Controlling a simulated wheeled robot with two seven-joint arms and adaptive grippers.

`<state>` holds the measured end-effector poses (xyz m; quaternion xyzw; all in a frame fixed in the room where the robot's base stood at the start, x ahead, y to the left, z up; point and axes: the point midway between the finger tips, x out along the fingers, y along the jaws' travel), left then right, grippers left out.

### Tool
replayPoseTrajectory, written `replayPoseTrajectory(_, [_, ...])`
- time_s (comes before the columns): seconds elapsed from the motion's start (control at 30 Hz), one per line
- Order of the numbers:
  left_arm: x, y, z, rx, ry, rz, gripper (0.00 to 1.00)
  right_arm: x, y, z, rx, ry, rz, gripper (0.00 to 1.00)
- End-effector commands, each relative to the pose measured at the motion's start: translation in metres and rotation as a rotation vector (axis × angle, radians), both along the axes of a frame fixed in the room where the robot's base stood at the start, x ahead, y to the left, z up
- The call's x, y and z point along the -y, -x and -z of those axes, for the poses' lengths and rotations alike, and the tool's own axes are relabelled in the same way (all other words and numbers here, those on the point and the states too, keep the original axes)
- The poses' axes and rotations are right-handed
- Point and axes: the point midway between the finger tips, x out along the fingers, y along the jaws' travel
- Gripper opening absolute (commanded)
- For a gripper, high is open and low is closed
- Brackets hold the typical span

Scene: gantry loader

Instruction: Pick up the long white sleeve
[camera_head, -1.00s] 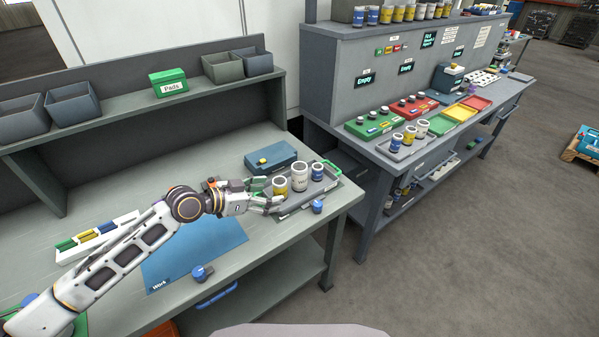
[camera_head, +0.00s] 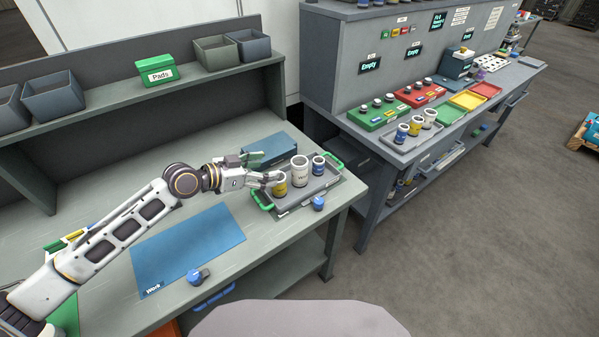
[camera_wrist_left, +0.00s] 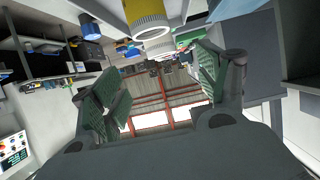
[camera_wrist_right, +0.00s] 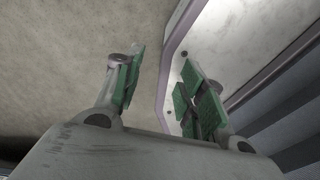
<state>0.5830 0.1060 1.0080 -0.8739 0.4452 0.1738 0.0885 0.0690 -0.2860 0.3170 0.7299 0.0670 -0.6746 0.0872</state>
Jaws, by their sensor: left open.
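The long white sleeve (camera_head: 299,171) stands upright in a grey tray (camera_head: 312,196) with green handles, at the right end of the near bench. A shorter yellow-and-white sleeve (camera_head: 279,186) stands to its left and a blue-and-white sleeve (camera_head: 318,166) to its right. My left gripper (camera_head: 266,167) is open and empty at the tray's left side, close to the yellow sleeve, apart from the long white sleeve. The left wrist view shows a yellow-and-white sleeve (camera_wrist_left: 147,20) beyond the open fingers (camera_wrist_left: 155,85). My right gripper (camera_wrist_right: 160,85) is open and empty in its wrist view.
A blue case (camera_head: 269,150) lies behind the tray. A blue knob-like part (camera_head: 318,203) sits at the tray's front. The blue work mat (camera_head: 188,247) is clear. Another bench (camera_head: 365,147) with a sleeve tray (camera_head: 413,143) stands right, across a gap.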

Motion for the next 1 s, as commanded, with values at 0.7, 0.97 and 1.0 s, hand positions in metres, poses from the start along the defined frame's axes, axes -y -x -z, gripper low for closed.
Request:
replayPoseTrajectory(0.7, [0.038, -0.028, 0.018, -0.001, 0.002, -0.001, 0.75, -0.007, -0.022, -0.009, 0.027, -0.008, 0.0, 0.4])
replayPoseTrajectory(0.97, [0.055, -0.04, 0.027, 0.0, 0.001, 0.0, 0.75, -0.01, -0.01, -0.011, 0.013, -0.011, 0.001, 0.4])
replayPoseTrajectory(1.0, [0.057, -0.042, 0.028, 0.0, 0.001, 0.0, 0.75, -0.011, -0.008, -0.011, 0.011, -0.012, 0.001, 0.4])
